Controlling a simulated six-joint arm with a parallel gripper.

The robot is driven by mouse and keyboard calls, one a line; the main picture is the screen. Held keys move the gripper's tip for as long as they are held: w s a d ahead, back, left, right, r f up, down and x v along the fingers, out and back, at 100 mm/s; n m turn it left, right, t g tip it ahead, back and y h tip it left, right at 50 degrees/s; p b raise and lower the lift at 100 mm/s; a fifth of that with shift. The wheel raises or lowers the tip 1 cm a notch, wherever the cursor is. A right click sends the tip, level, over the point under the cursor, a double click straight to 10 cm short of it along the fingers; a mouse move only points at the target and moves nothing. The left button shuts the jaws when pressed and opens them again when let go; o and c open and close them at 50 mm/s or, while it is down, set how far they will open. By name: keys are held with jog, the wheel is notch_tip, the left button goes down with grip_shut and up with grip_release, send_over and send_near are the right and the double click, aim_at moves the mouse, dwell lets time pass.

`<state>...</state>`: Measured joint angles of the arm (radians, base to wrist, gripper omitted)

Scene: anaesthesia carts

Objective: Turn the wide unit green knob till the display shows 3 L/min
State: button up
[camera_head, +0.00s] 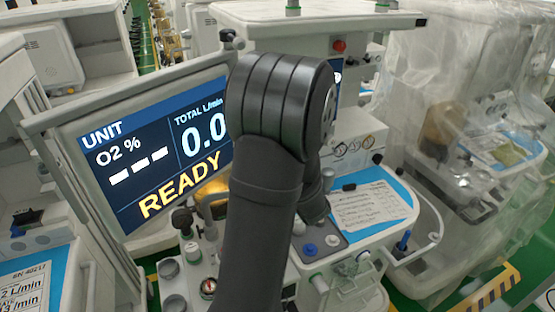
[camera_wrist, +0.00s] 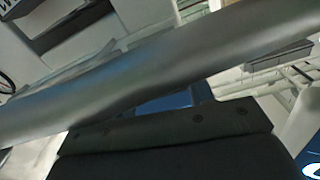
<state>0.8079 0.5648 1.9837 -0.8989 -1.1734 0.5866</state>
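The display (camera_head: 150,155) faces me at centre left. It reads UNIT, O2 % with dashes, TOTAL L/min 0.0 and READY in yellow; my arm covers its right edge. Small green-ringed fittings (camera_head: 318,283) show at the front of the cart, right of my arm. I cannot tell which part is the green knob, and it may be hidden. My dark arm rises through the middle of the head view and hides much of the cart. No gripper fingers show in that view. The wrist view holds a dark tube and a dark block with screws, with no clear fingertips.
A blue knob (camera_head: 310,249) and a white knob (camera_head: 332,240) sit on a dark panel right of my arm. A gauge (camera_head: 208,288) and knobs stand left of it. A blue-topped shelf with a paper (camera_head: 370,207) lies right. A plastic-covered cart (camera_head: 480,130) stands far right.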

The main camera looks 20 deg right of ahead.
jog(key=c, duration=0.8)
jog(key=shift+n, duration=0.8)
jog(key=o, duration=1)
jog(key=s, duration=1.7)
jog(key=shift+s, duration=0.25)
jog(key=shift+w, duration=0.15)
jog(key=w, duration=1.7)
jog(key=shift+w, duration=0.1)
